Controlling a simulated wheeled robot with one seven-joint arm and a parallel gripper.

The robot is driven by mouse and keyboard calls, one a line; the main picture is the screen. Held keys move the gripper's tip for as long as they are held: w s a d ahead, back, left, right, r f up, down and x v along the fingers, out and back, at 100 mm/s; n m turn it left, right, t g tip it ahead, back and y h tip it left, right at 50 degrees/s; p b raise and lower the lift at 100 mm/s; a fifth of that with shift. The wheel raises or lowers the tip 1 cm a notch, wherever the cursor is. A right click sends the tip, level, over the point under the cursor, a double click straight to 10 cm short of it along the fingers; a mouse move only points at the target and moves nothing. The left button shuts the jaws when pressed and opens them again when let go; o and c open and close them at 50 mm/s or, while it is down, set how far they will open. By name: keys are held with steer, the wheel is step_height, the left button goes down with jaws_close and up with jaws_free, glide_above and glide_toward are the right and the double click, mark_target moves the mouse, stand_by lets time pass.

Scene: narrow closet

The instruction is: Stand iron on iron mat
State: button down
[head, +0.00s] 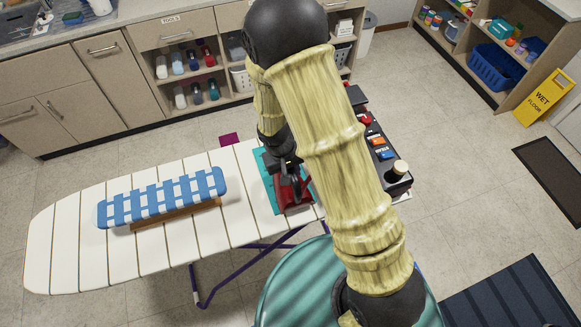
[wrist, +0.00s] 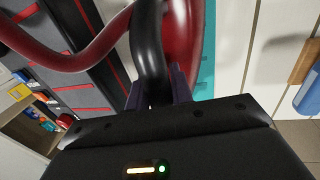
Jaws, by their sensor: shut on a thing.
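The red iron (head: 292,193) is at the right part of the ironing board, over the teal iron mat (head: 266,172). My gripper (head: 287,168) is shut on the iron's black handle from above. In the wrist view the handle (wrist: 150,45) runs between the fingertips (wrist: 158,92), with the red body (wrist: 180,30) behind it and the red cord (wrist: 70,58) looping to the left. A teal strip of the mat (wrist: 207,65) shows beside the iron. My arm hides part of the mat and iron. I cannot tell whether the iron touches the mat.
The ironing board (head: 70,240) holds a blue checked sleeve board (head: 160,198) left of the mat. A control panel with buttons and a knob (head: 398,172) sits to the right. Cabinets (head: 110,75) line the back. A yellow wet-floor sign (head: 543,97) stands far right.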

steer(key=shift+f+b, duration=0.4)
stand_by(0.6)
steer(key=c, duration=1.1)
jaws_free()
steer(key=shift+c, duration=0.2)
steer(key=a+r+b, duration=0.2)
steer(key=a+r, duration=0.1)
steer(key=r, duration=1.4)
steer(key=shift+s+a, duration=0.15)
steer(key=shift+s, duration=0.2)
steer(key=s+d+m+t+y, duration=0.1)
steer(key=s+d, duration=0.3)
steer(key=d, duration=0.3)
steer(key=s+d+m+t+y, duration=0.1)
steer(key=s+d, duration=0.3)
steer(key=d, duration=0.4)
steer(key=shift+s+f+m, duration=0.2)
steer(key=shift+f+m, duration=0.1)
steer(key=shift+m, duration=0.2)
